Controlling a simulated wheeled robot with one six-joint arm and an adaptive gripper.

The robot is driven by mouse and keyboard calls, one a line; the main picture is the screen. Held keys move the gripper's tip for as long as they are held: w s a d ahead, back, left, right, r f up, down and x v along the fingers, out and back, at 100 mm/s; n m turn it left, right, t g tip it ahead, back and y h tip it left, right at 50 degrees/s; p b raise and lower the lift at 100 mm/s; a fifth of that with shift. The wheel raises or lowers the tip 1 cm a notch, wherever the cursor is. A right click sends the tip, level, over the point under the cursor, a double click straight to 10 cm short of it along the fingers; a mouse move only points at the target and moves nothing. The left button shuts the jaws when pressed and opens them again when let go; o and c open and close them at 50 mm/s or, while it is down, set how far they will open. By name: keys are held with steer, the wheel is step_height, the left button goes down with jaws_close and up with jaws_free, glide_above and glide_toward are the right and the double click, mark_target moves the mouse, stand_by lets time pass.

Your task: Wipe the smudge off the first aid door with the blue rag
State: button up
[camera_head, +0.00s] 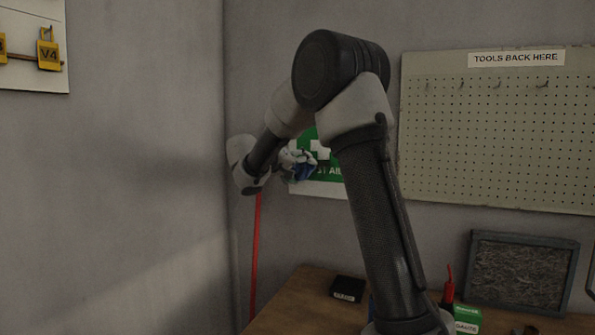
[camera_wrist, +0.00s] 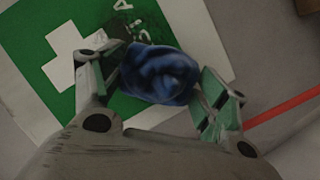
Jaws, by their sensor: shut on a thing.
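The first aid door (camera_head: 318,188) is a green and white panel with a white cross on the back wall, partly hidden behind my arm. It fills the upper left of the wrist view (camera_wrist: 30,45), tilted. The blue rag (camera_wrist: 158,73) is a crumpled bundle between my gripper's fingers, in front of the green part; a bit of it shows in the head view (camera_head: 304,172). My gripper (camera_wrist: 160,88) is shut on the rag. A dark smudge (camera_wrist: 122,25) shows on the green by the lettering, just above the rag. I cannot tell whether the rag touches the door.
A pegboard (camera_head: 490,130) hangs to the right. The wooden bench (camera_head: 300,310) below holds a black box (camera_head: 347,288), a green box (camera_head: 467,318) and a dark framed panel (camera_head: 522,270). A red strip (camera_head: 256,255) runs down the wall. The left wall is close to my wrist.

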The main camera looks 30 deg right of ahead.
mark_target(307, 167)
steer(key=shift+w+d, duration=0.25)
steer(key=shift+d, duration=0.15)
steer(key=shift+s+d, duration=0.55)
steer(key=shift+s, duration=0.25)
steer(key=shift+s+d, duration=0.5)
steer(key=shift+s, duration=0.3)
steer(key=s+d, duration=0.5)
steer(key=shift+s, duration=0.35)
steer(key=shift+c, duration=0.4)
steer(key=shift+w+a, duration=0.1)
steer(key=shift+w+a, duration=1.2)
steer(key=shift+w, duration=0.25)
steer(key=shift+w+a, duration=1.2)
steer(key=shift+w, duration=0.25)
steer(key=shift+w+a, duration=0.55)
steer(key=shift+w, duration=0.2)
steer(key=shift+w+a, duration=0.5)
steer(key=shift+w, duration=0.25)
steer(key=shift+r, duration=0.15)
